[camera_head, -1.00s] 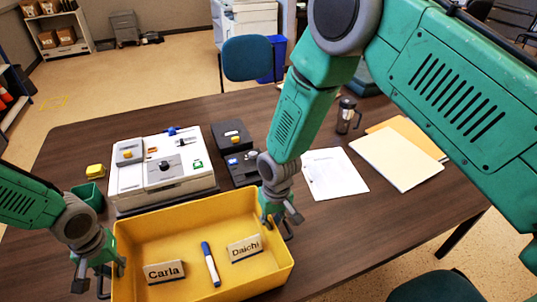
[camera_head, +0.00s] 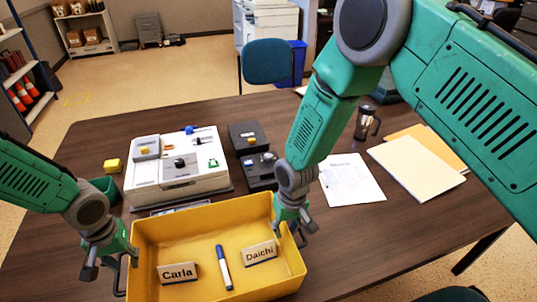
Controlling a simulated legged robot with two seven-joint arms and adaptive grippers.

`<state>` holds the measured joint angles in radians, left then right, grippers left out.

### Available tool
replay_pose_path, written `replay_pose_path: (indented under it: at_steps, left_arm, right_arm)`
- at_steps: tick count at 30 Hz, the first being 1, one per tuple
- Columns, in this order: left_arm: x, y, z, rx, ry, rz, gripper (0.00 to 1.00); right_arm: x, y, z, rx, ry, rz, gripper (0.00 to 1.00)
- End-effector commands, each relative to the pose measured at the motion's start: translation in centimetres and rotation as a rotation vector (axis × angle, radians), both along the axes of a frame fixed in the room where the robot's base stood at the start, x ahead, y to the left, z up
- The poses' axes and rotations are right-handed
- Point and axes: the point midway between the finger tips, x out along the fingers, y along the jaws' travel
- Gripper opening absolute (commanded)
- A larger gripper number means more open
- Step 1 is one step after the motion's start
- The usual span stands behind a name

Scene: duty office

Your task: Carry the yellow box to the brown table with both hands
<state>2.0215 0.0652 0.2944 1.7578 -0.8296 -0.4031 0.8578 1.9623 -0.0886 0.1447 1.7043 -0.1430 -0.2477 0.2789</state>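The yellow box (camera_head: 205,216) is an open tray at the bottom centre of the head view. It holds a "Carla" name plate (camera_head: 178,272), a "Daichi" name plate (camera_head: 260,252) and a blue-capped marker (camera_head: 223,266). The brown table (camera_head: 345,235) spreads behind and around it. My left gripper (camera_head: 118,262) is at the box's left wall, and my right gripper (camera_head: 295,228) is at its right wall, both with fingers around the rim. Whether the fingers press on the walls is hard to see. The box's underside is hidden.
A white device (camera_head: 178,172) and dark devices (camera_head: 250,155) stand just behind the box. A small yellow block (camera_head: 112,165) and green container (camera_head: 104,188) are at left. Papers (camera_head: 350,180), folders (camera_head: 415,167) and a dark mug (camera_head: 367,122) lie right. A blue chair (camera_head: 268,61) stands beyond.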

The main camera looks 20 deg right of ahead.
Motion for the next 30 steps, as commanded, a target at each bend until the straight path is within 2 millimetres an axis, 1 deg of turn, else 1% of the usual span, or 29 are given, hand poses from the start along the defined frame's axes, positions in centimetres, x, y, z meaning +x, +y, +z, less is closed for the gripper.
replay_pose_path:
  at_steps: [1, 6, 9, 12, 17, 20, 23, 30]
  left_arm:
    - [0.1, 0.0, 1.3, 0.000, -0.004, 0.000, 0.26]
    - [0.2, 0.0, 5.0, -0.001, -0.004, 0.000, 0.26]
    - [0.2, 0.0, 6.9, -0.001, -0.003, 0.000, 0.26]
    - [0.2, 0.1, 8.2, 0.000, -0.001, 0.000, 0.26]
    - [0.1, 0.1, 9.3, 0.000, 0.001, 0.000, 0.26]
    - [0.1, 0.1, 9.5, 0.000, 0.002, 0.000, 0.26]
    - [0.1, 0.1, 9.5, 0.000, 0.002, 0.000, 0.26]
    - [0.1, 0.1, 9.5, 0.000, 0.002, 0.000, 0.26]
  right_arm:
    - [0.0, 0.0, 0.0, 0.000, 0.000, 0.000, 0.26]
    - [0.0, 0.0, 0.0, 0.000, 0.000, 0.000, 0.26]
    - [0.0, 0.0, 0.0, 0.000, 0.000, 0.000, 0.26]
    - [0.0, 0.0, 0.0, 0.000, 0.000, 0.000, 0.26]
    - [0.1, 0.0, 0.1, 0.000, 0.000, 0.000, 0.26]
    - [0.1, 0.0, 1.0, 0.000, -0.001, 0.000, 0.26]
    - [0.2, -0.1, 2.6, 0.001, -0.004, 0.001, 0.26]
    - [0.2, -0.5, 7.8, 0.001, -0.004, -0.001, 0.26]
